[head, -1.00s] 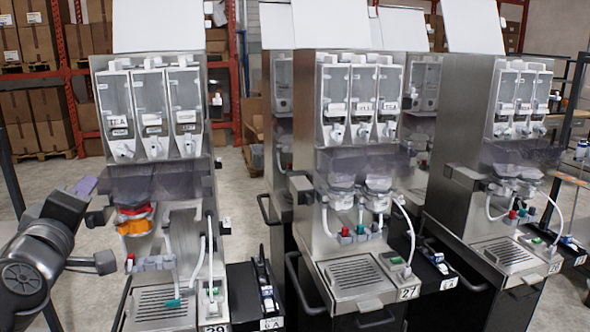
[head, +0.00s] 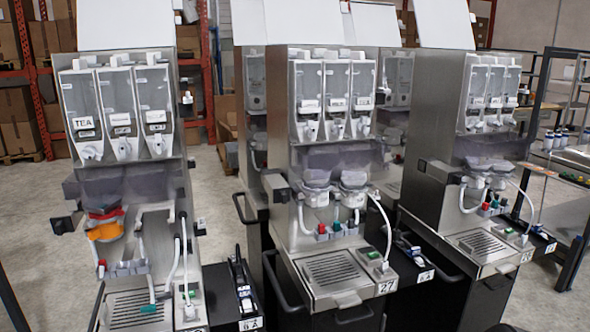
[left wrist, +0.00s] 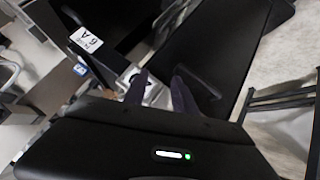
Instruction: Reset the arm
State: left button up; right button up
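My left gripper (left wrist: 160,78) shows only in the left wrist view. Its two dark fingers stand apart, with nothing held between them. It points past a black panel, near a white label marked 6 A (left wrist: 86,39). Neither arm shows in the head view, and my right gripper is not in view.
The middle dispenser (head: 335,105), numbered 27, and the right dispenser (head: 490,95) stand alongside. A metal rack (head: 565,250) is at the far right. Shelved boxes (head: 18,120) stand behind.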

pick_arm(q)
jog(key=s+d+f+m+g+h, duration=0.1)
jog(key=s+d+f+m+g, duration=0.1)
jog(key=s+d+f, duration=0.5)
jog(key=s+d+f+m+g+h, duration=0.1)
jog(key=s+d+f+g+h, duration=0.2)
jog(key=f, duration=0.7)
jog(key=s+d+f+m+g, duration=0.1)
jog(key=s+d+f, duration=0.3)
jog(key=s, duration=0.4)
jog(key=s+d+f+g, duration=0.3)
jog(key=s+d+f, duration=0.2)
jog(key=s, duration=0.3)
jog(key=shift+s+d+f+m, duration=0.15)
jog(key=shift+s+m, duration=0.05)
jog(key=shift+m, duration=0.2)
